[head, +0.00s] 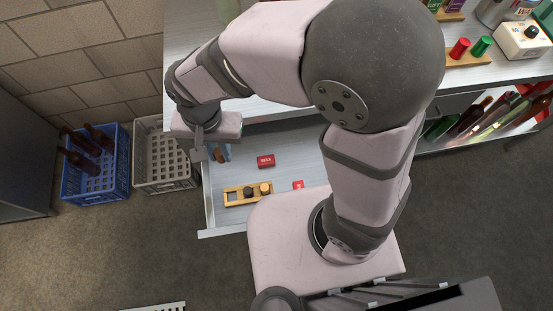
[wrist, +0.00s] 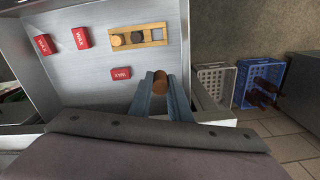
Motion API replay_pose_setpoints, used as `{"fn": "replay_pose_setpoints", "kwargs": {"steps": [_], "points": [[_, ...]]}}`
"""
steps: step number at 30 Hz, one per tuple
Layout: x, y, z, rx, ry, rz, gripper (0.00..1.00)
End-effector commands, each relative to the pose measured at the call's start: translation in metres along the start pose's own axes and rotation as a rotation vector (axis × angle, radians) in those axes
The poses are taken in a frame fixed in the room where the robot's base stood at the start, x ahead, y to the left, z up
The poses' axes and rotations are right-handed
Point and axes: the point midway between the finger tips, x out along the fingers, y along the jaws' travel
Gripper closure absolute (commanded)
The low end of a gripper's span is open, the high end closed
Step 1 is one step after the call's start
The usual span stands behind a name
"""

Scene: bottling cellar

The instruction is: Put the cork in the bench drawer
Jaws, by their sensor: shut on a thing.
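My gripper (head: 217,155) is shut on the cork (wrist: 160,81), a brown cylinder between the two fingertips in the wrist view (wrist: 161,88). A bit of the cork shows in the head view beside a finger, mostly hidden. The bench drawer (head: 221,218) is pulled out, a grey metal tray. My gripper is over the drawer's left part, close to its left side wall. How high the cork hangs above the drawer floor I cannot tell.
In the drawer lie red wax boxes (head: 265,161) and a wooden rack (head: 234,197) holding a tan and a dark round piece. Bare floor lies between them. Outside, left, stand a grey crate (head: 158,185) and a blue crate (head: 88,190) with bottles. The bench top (head: 188,40) is behind.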

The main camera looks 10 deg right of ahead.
Motion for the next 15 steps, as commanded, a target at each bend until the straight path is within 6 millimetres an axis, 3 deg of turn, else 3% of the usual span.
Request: {"fn": "replay_pose_setpoints", "kwargs": {"steps": [6, 15], "points": [[0.025, 0.000, 0.000, 0.000, 0.000, 0.000, 1.00], [0.030, 0.000, 0.000, 0.000, 0.000, 0.000, 1.00]]}}
